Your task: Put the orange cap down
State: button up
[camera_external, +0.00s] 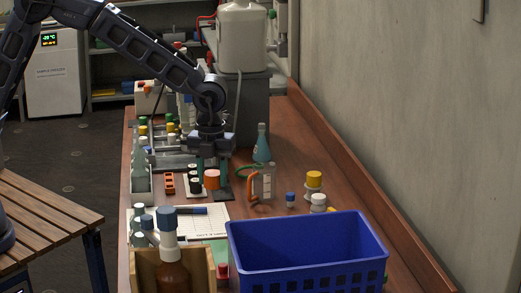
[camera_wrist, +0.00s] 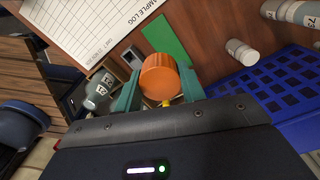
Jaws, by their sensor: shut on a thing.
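The orange cap (camera_external: 212,179) is a short ribbed cylinder. It sits between the two teal fingers of my gripper (camera_external: 212,186), which is shut on it. In the wrist view the cap (camera_wrist: 159,75) fills the gap between the fingertips (camera_wrist: 160,88), and its round end faces away from the palm. In the external view it appears above the wooden bench (camera_external: 262,213), behind the sample log sheet (camera_external: 195,225). I cannot tell how high it is or whether it touches anything below. A small yellow bit shows beside the cap in the wrist view; what it belongs to is hidden.
A blue basket (camera_external: 300,245) stands at the front right. Yellow-capped (camera_external: 314,180) and white-capped (camera_external: 318,202) jars, a blue-capped vial (camera_external: 290,199), a flask (camera_external: 262,145) and an orange-handled beaker (camera_external: 263,182) stand right of my gripper. Black-topped vials (camera_external: 195,185) and an orange rack (camera_external: 168,184) are left.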

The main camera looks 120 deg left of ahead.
aim_at(216, 247)
notch_tip(216, 247, down, 17)
jog(key=shift+f, duration=0.15)
dwell(0.5)
jog(key=shift+f, duration=0.1)
jog(key=o, duration=0.9)
notch_tip(216, 247, up, 12)
jog(key=shift+r, duration=0.1)
